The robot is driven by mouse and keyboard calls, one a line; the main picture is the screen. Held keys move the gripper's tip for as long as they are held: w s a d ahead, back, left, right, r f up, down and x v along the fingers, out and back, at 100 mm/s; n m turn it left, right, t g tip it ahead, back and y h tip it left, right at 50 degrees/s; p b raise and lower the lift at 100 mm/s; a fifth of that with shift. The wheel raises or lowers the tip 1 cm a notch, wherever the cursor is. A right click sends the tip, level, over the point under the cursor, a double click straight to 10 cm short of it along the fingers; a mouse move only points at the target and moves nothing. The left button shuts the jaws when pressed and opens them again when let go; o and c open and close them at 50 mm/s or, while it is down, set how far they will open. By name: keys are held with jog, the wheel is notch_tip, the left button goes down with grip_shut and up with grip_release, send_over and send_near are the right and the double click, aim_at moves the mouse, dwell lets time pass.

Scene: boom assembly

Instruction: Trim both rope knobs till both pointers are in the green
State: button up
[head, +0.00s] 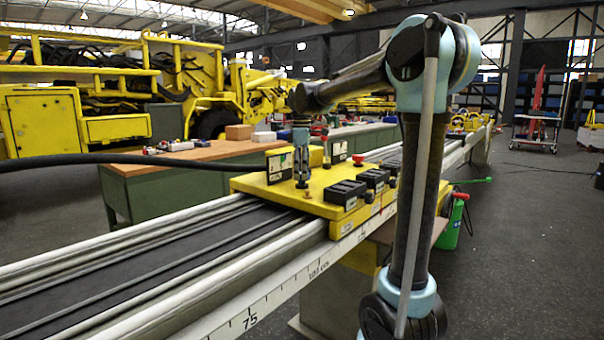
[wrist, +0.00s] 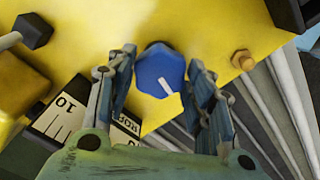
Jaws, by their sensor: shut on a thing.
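A blue knob (wrist: 158,72) with a white line on it sits on the yellow carriage (head: 240,183) and shows in the wrist view. My gripper (wrist: 164,68) has its two fingers on either side of this knob and is shut on it. In the head view my gripper (head: 302,184) points down onto the carriage top; the knob is hidden there. A dial card with a green patch (head: 279,166) stands just left of my gripper. A second card (head: 338,149) stands farther back. I cannot read a pointer on either.
Black boxes (head: 348,192) stand on the carriage's front right. A thick black hose (head: 130,158) reaches the carriage from the left.

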jog(key=shift+d, duration=0.15)
jog(key=o, duration=1.1)
notch_tip(320, 180, up, 12)
jog(key=shift+f, duration=0.1)
dwell(0.4)
